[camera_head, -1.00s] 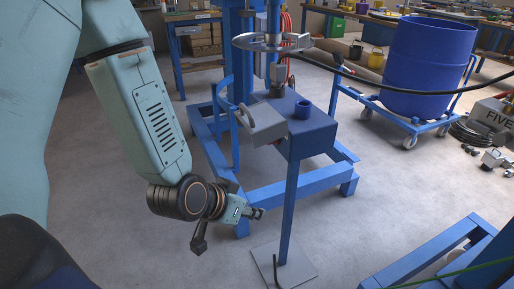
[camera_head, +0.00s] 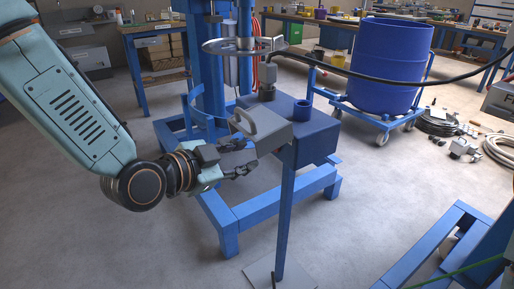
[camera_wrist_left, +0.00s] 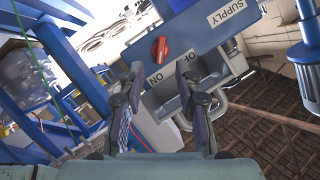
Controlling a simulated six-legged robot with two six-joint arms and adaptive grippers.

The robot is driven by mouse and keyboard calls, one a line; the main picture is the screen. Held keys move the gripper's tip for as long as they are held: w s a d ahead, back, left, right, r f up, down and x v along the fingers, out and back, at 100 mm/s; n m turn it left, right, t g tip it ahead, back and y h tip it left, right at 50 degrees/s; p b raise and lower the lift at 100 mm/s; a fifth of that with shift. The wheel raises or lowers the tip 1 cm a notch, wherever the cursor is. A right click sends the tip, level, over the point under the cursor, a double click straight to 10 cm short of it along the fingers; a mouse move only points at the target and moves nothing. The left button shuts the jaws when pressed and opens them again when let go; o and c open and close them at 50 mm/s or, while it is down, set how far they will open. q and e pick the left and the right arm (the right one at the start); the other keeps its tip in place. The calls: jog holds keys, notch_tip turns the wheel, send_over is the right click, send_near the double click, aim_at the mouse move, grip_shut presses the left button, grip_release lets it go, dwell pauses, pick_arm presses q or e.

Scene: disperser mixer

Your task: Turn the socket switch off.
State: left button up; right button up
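The red rotary switch (camera_wrist_left: 160,48) sits on a blue panel (camera_wrist_left: 205,30) marked SUPPLY in the left wrist view. ON and part of a second label are beside it; its exact setting is hard to read. In the head view the switch is hidden. The blue box (camera_head: 318,140) stands on a post, with a grey socket housing (camera_head: 262,130) on its left side. My left gripper (camera_head: 238,160) is just left of this housing. Its two fingers (camera_wrist_left: 162,85) are apart and empty, just below the switch in the wrist picture. My right gripper is out of view.
A metal ring (camera_head: 245,47) and a black cable (camera_head: 375,83) are above the box. A blue floor frame (camera_head: 270,205) lies behind the post. A blue drum (camera_head: 390,65) stands on a trolley at the back right. The floor at front left is clear.

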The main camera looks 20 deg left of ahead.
aim_at(269, 148)
pick_arm(q)
jog(key=shift+d+r+m, duration=0.2)
jog(key=shift+r+m, duration=0.05)
jog(key=shift+m, duration=0.65)
jog(key=b+x, duration=0.2)
jog(key=x, duration=0.4)
jog(key=shift+b+x, duration=0.5)
jog(key=shift+x, duration=0.35)
jog(key=shift+r, duration=0.1)
jog(key=shift+c, duration=0.3)
grip_shut()
